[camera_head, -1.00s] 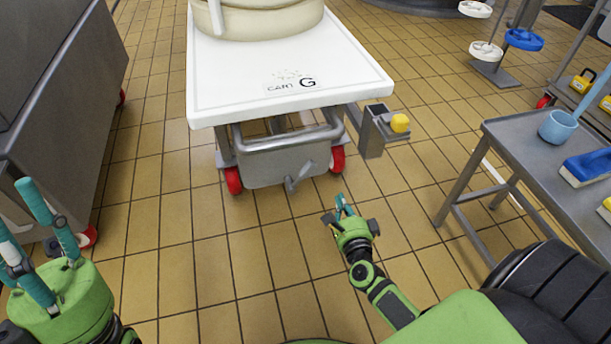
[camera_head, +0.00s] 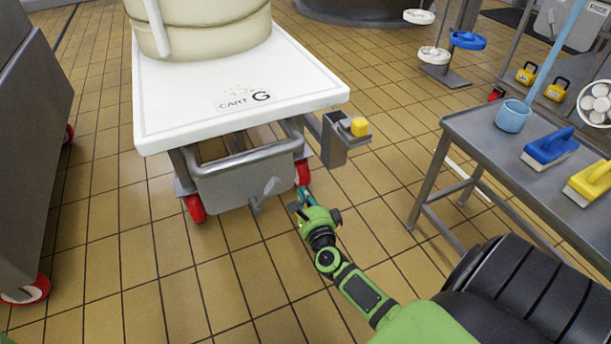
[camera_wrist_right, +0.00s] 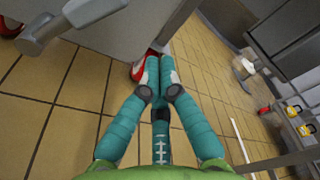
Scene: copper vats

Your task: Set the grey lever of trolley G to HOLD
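Trolley G (camera_head: 235,97) has a white top marked CART G. A grey metal box (camera_head: 245,180) hangs below its front edge. A small grey lever (camera_head: 264,193) sticks out low on the box's front. A grey lever with a rounded end (camera_wrist_right: 42,24) shows at the upper left of the right wrist view. My right gripper (camera_head: 303,194) is just right of the lever, apart from it, by the red front wheel. In the right wrist view its teal fingers (camera_wrist_right: 159,62) come together at the tips with nothing between them. My left gripper is out of view.
A grey table (camera_head: 470,130) with a blue cup (camera_head: 513,116) and brushes stands at the right. A grey cabinet (camera_head: 30,170) stands at the left. The tiled floor in front is clear.

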